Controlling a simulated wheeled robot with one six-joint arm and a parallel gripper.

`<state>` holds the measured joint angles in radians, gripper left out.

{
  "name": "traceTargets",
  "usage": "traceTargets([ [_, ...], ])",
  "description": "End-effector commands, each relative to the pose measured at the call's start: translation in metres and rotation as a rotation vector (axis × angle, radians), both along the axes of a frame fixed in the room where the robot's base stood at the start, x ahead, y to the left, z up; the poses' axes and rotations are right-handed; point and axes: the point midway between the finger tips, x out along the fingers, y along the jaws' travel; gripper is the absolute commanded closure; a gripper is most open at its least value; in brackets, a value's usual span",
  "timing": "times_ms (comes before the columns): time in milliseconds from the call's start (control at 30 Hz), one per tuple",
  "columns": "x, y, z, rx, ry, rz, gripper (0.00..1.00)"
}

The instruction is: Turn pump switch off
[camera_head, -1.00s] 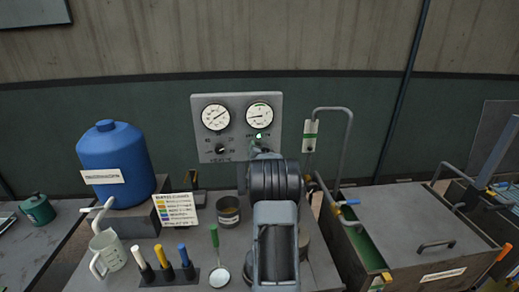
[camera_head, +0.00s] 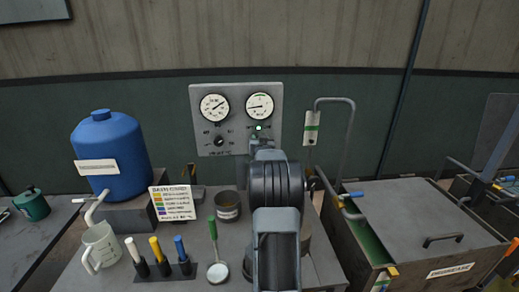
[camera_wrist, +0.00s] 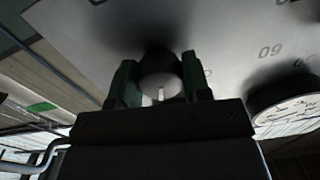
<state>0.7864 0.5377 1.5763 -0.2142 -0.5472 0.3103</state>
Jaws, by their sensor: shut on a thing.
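The grey control panel (camera_head: 205,138) stands upright at the back of the bench, with two white gauges, a dial knob (camera_head: 220,141) at lower left and a lit green lamp (camera_head: 258,127). My arm hides the panel's lower right. In the wrist view, my gripper (camera_wrist: 160,85) has its two dark green fingers on either side of a round dark switch knob (camera_wrist: 158,64). It is shut on this knob. A white pointer mark on the knob's pale-looking face points toward the bottom of that view. In the head view the fingertips and the switch are hidden behind my arm.
A blue tank (camera_head: 112,155), a beaker (camera_head: 101,247), a colour chart (camera_head: 174,203), several coloured-handle tools, a ladle (camera_head: 217,270) and a metal cup (camera_head: 228,206) stand left of my arm. A metal bath (camera_head: 420,215) and a bent pipe (camera_head: 350,150) are at the right.

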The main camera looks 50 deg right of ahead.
Motion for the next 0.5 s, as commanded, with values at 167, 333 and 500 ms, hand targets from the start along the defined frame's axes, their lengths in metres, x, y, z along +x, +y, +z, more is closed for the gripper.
traceTargets([
  [167,-0.0002,-0.0001,-0.0086,-0.132,0.105,0.000,0.80],
  [333,-0.0002,-0.0001,-0.0079,-0.254,0.211,0.000,0.80],
  [500,-0.0002,-0.0002,-0.0060,-0.369,0.309,-0.001,0.80],
])
